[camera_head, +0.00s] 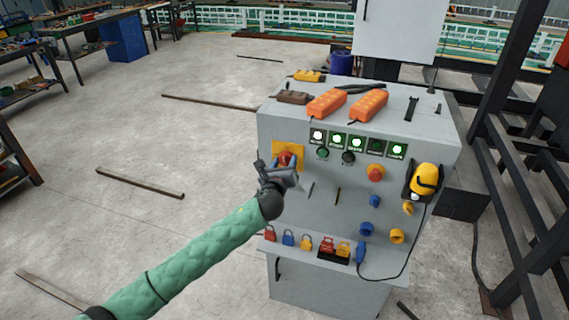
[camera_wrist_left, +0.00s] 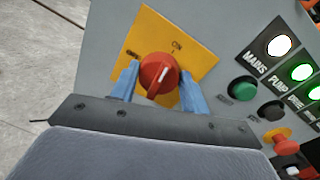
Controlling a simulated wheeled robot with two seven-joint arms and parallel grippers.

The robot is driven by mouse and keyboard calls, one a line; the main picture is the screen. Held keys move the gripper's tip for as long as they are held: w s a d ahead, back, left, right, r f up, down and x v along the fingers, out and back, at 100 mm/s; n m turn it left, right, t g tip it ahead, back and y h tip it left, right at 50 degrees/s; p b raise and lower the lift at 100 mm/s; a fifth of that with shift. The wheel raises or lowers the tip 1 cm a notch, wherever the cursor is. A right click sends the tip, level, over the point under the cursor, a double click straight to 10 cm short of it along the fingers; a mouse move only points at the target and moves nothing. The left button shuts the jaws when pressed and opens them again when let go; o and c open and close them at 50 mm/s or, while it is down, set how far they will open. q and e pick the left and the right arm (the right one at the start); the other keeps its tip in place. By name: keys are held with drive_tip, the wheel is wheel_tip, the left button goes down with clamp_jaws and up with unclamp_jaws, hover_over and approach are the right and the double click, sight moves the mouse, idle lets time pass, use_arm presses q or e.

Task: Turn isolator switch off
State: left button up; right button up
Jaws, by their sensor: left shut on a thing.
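The isolator switch (camera_wrist_left: 158,75) is a red round knob with a white mark on a yellow plate (camera_wrist_left: 190,38), on the left of the grey cabinet's front. The plate reads ON near its top; another label at its left is hard to read. The knob's white mark points up and slightly right, toward ON. My left gripper (camera_wrist_left: 157,88) has its two blue fingers on either side of the knob, shut on it. In the head view the left gripper (camera_head: 281,172) partly covers the switch (camera_head: 286,158). My right gripper is not in view.
Orange power strips (camera_head: 368,105) lie on top. Steel bars (camera_head: 140,183) lie on the floor at left.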

use_arm(q)
drive_tip(key=n, duration=0.4)
drive_tip(key=shift+a, duration=0.1)
drive_tip(key=n+b, duration=0.1)
drive_tip(key=n, duration=0.2)
drive_tip(key=shift+n+g+h, duration=0.3)
drive_tip(key=shift+n, duration=0.1)
drive_tip(key=shift+f+n, duration=0.1)
drive_tip(key=shift+n, duration=0.7)
drive_tip(key=n+b, duration=0.1)
drive_tip(key=n, duration=0.3)
drive_tip(key=shift+a+n+g, duration=0.15)
drive_tip(key=shift+n+g, duration=0.15)
drive_tip(key=shift+n+h, duration=0.3)
drive_tip(key=shift+n, duration=0.4)
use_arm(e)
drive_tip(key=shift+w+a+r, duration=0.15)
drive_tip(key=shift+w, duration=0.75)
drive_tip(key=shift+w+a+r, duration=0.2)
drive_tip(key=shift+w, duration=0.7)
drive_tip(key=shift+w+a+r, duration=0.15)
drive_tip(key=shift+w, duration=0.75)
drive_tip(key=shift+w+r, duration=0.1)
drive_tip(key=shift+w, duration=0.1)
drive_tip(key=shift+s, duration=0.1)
use_arm(q)
drive_tip(key=o, duration=1)
drive_tip(key=shift+w, duration=0.1)
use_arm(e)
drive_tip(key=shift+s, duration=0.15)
